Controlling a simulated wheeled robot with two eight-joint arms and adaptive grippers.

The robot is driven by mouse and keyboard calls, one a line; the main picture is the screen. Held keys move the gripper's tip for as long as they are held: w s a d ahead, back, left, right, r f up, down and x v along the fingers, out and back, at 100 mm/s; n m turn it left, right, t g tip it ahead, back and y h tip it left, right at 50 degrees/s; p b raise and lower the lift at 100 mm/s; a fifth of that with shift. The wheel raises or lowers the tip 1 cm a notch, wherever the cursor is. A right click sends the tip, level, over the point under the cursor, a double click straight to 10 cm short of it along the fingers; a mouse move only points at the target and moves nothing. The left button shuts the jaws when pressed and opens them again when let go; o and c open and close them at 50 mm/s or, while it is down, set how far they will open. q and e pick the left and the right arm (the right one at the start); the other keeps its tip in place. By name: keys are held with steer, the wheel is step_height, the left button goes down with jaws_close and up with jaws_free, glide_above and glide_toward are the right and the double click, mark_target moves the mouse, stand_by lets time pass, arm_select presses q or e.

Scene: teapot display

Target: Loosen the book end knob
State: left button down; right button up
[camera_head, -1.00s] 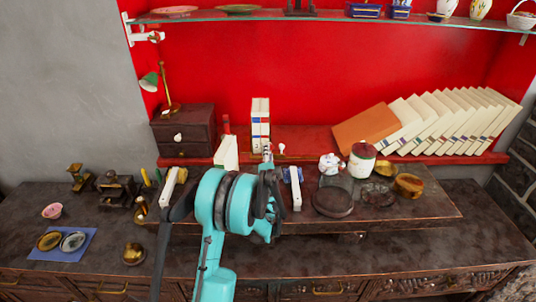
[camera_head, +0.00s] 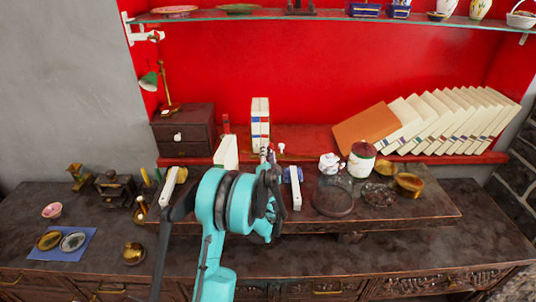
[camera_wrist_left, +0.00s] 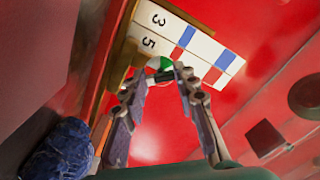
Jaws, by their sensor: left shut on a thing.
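The two upright cream books (camera_head: 260,117) with blue and red bands stand on the red ledge in the head view. Their spines, marked 3 and 5, show close up in the wrist view (camera_wrist_left: 200,48). My left gripper (camera_head: 266,156) is just in front of and below these books. In the wrist view its fingers (camera_wrist_left: 160,78) close in on a small round white-and-green piece, which looks like the book end knob (camera_wrist_left: 161,63), beside the spines. The fingers hide much of the knob and its contact. My right gripper is not in view.
A dark drawer box (camera_head: 183,132) with a lamp stands left of the books. A white teapot (camera_head: 330,163), a red-lidded jar (camera_head: 361,160) and brass bowl (camera_head: 409,184) stand to the right. Leaning books (camera_head: 440,122) fill the ledge's right end. The ledge between is mostly free.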

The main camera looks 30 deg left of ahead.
arm_select(q)
steer(key=c, duration=1.2)
jaws_free()
steer(key=shift+o, duration=0.2)
steer(key=v, duration=1.2)
steer(key=shift+f, duration=0.1)
